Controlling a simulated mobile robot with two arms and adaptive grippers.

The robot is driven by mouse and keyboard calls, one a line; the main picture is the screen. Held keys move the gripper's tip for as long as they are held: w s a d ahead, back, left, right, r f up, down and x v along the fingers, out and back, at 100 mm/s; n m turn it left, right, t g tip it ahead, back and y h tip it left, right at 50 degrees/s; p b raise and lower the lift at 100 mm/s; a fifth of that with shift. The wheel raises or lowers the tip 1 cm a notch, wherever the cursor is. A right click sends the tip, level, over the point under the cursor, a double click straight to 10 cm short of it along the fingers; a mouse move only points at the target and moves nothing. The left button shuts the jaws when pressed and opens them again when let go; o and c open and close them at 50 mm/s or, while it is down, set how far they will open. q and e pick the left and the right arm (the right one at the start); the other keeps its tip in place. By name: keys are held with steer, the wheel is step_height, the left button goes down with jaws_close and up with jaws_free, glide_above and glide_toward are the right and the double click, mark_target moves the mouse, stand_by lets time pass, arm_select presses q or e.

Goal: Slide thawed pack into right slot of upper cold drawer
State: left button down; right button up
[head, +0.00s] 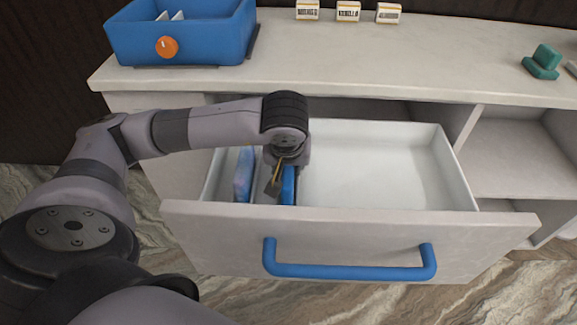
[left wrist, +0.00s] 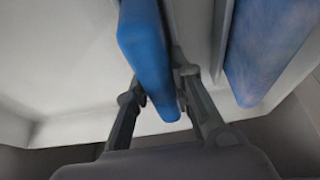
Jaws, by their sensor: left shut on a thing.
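The cold drawer (head: 390,192) is pulled open, with a blue handle (head: 348,271) on its front. My left gripper (head: 278,184) reaches down into its left part. It is shut on a smooth blue pack (head: 289,186), which stands on edge; in the left wrist view the pack (left wrist: 147,45) sits between the two fingers. A second, mottled blue pack (head: 244,174) stands to the left of it in the drawer. It also shows in the left wrist view (left wrist: 268,50), beyond a thin pale divider (left wrist: 222,38). Whether the held pack touches the drawer floor is hidden.
The drawer's right part is empty. A blue bin (head: 180,35) with an orange knob (head: 167,47) stands on the counter (head: 420,55) at the back left. Several small label cards line the back. Green blocks (head: 543,63) lie at the right, above open shelves (head: 515,155).

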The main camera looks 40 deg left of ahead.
arm_select(q)
steer(key=c, duration=1.3)
jaws_free()
steer(key=v, duration=1.2)
steer(key=shift+r, duration=0.1)
